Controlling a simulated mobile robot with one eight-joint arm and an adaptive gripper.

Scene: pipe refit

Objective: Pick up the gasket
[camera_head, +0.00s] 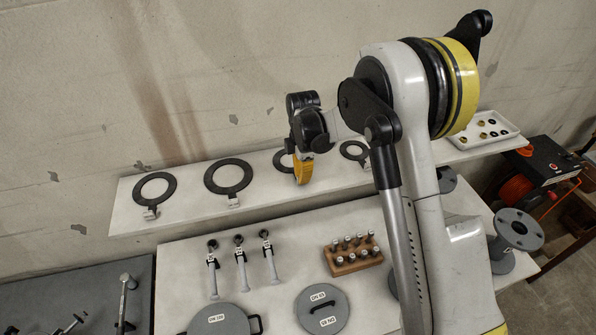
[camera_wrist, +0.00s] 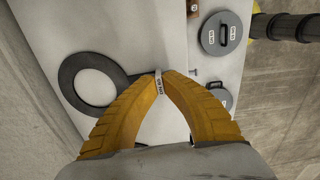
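The gasket at my gripper is a flat dark ring (camera_wrist: 66,80) with a small pale labelled tag (camera_wrist: 159,86). In the wrist view the ring lies left of my fingers, and the tag stands between the two yellow fingertips. My gripper (camera_wrist: 163,76) looks shut on this tag, with a fingertip on each side. In the head view my gripper (camera_head: 302,174) is over the wall shelf, and the gasket (camera_head: 277,161) shows partly behind it. Its tag is hidden there. I cannot tell whether the ring is lifted off the shelf.
On the same shelf (camera_head: 125,218) lie two larger gaskets (camera_head: 138,190) (camera_head: 208,178) at left and a smaller one (camera_head: 345,148) at right. A white parts tray (camera_head: 509,133) is at the far right. The table below holds wrenches, a wooden block (camera_head: 350,268) and round lids (camera_head: 322,310).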

